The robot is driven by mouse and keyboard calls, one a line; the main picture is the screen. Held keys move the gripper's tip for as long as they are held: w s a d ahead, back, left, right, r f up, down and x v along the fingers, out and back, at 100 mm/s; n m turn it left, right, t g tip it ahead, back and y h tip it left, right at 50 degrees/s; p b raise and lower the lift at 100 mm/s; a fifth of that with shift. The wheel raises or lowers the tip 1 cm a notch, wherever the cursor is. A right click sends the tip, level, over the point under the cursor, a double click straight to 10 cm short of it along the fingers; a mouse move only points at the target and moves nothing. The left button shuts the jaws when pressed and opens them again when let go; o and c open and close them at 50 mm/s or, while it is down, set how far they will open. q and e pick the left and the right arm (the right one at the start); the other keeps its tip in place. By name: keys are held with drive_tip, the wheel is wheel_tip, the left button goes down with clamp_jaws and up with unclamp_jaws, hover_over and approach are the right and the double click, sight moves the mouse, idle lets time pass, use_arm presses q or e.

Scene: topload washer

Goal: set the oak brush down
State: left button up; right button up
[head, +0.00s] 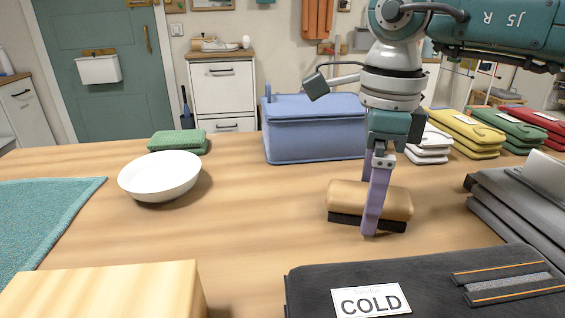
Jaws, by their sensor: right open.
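The oak brush (345,201) has a tan wooden back and dark bristles. It stands bristles-down on the wooden table, right of centre in the head view. My right gripper (372,222) points straight down at the brush. The gripper is open around the brush. My left gripper is not in view.
A white bowl (160,178) and a green cloth (178,141) are to the left. A blue fabric box (315,128) stands behind the brush. A dark folded item with a COLD label (372,301) lies in front. Grey folded cloths (515,215) are at right. Table between bowl and brush is clear.

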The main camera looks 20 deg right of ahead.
drive_tip(key=shift+r, duration=0.3)
wheel_tip(320, 180, up, 12)
drive_tip(key=shift+f, duration=0.15)
